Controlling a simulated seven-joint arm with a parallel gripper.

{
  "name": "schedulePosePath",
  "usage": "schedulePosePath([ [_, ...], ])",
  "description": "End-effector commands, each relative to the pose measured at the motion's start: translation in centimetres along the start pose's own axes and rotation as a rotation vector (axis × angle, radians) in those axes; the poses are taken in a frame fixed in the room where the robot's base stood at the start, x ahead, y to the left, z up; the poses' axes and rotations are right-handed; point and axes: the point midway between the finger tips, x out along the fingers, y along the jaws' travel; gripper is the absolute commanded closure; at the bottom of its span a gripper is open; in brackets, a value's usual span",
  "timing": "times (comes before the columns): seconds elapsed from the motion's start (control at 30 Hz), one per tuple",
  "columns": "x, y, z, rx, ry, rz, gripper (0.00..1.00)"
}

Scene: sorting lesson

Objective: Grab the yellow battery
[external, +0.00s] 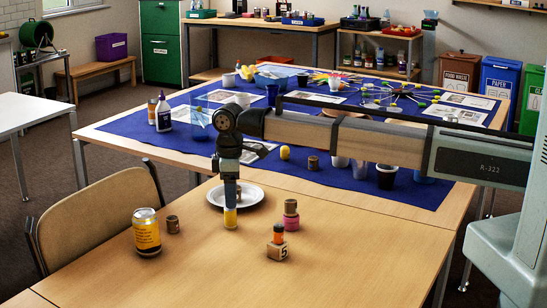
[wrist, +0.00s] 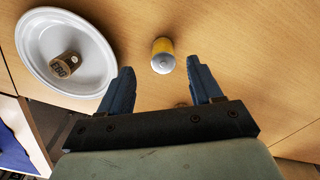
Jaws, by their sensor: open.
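The yellow battery (external: 230,222) stands upright on the wooden table, directly under my gripper (external: 230,203) in the external view. In the wrist view the battery (wrist: 162,48) shows its pale metallic end and yellow side. My gripper (wrist: 161,67) is open, with its two blue fingers spread. The battery shows just past the fingertips, in line with the gap between them and apart from both. Nothing is held. In the external view the fingers line up with the top of the battery, so the exact height gap cannot be told.
A yellow can (external: 147,235) and small brown cylinder (external: 173,224) stand left. A pink object (external: 291,221) and a numbered wooden cube (external: 277,251) stand right. The table front is clear.

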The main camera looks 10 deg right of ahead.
Motion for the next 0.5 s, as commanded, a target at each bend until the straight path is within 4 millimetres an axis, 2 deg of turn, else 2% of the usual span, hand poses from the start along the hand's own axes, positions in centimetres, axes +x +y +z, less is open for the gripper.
schedulePosePath([
  [0.27, 1.3, -0.1, -0.1, 0.0, 0.0, 0.0, 0.36],
  [0.5, 4.4, -0.4, -0.3, 0.0, 0.0, 0.0, 0.36],
])
